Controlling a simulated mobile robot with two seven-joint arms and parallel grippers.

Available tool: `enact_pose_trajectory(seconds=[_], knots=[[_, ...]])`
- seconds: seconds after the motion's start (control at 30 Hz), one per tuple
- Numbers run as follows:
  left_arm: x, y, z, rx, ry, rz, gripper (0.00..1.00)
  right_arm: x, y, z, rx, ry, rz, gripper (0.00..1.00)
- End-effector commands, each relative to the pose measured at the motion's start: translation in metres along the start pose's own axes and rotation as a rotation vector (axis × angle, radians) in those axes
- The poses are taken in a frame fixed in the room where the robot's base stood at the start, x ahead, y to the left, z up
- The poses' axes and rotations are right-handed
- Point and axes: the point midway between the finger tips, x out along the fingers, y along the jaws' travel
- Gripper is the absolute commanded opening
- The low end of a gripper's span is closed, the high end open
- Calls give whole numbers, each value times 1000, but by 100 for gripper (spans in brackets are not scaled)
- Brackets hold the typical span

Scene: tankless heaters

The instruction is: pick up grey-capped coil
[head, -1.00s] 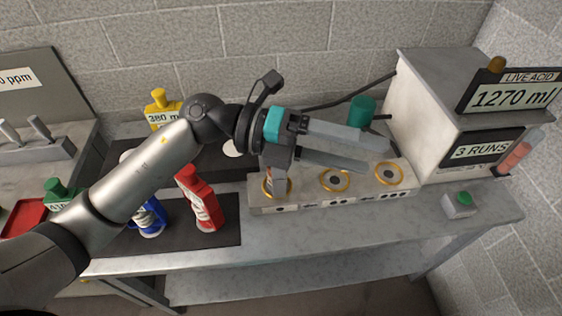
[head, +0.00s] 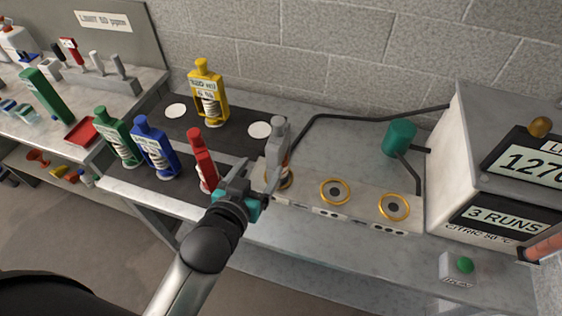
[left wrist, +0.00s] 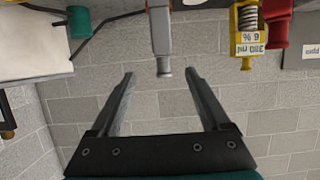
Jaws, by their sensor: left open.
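The grey-capped coil (head: 278,141) stands upright at the leftmost gold ring of the pale rack (head: 315,203). Its lower part is partly hidden by my gripper. My left gripper (head: 257,178) is open and empty, just in front of and to the left of the coil. In the left wrist view, which is upside down, the grey-capped coil (left wrist: 161,38) hangs beyond the open fingertips of the left gripper (left wrist: 160,78), with its cap lined up between them. My right gripper is not in view.
Red (head: 201,160), blue (head: 155,147), green (head: 117,136) and yellow (head: 208,92) bottles stand on the dark mat left of the coil. The rack's other two rings (head: 335,191) look empty. A machine (head: 480,170) and a teal cylinder (head: 398,138) stand at right.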

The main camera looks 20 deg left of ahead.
Motion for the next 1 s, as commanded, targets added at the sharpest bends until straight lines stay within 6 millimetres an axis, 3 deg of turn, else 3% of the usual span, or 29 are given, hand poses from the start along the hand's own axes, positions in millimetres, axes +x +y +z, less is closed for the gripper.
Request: enact_pose_trajectory(seconds=[0.53, 1.0], knots=[[82, 0, -1, 1, 3, 1, 80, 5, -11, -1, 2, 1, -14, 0], [120, -2, -3, 3, 3, 0, 80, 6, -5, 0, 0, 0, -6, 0]])
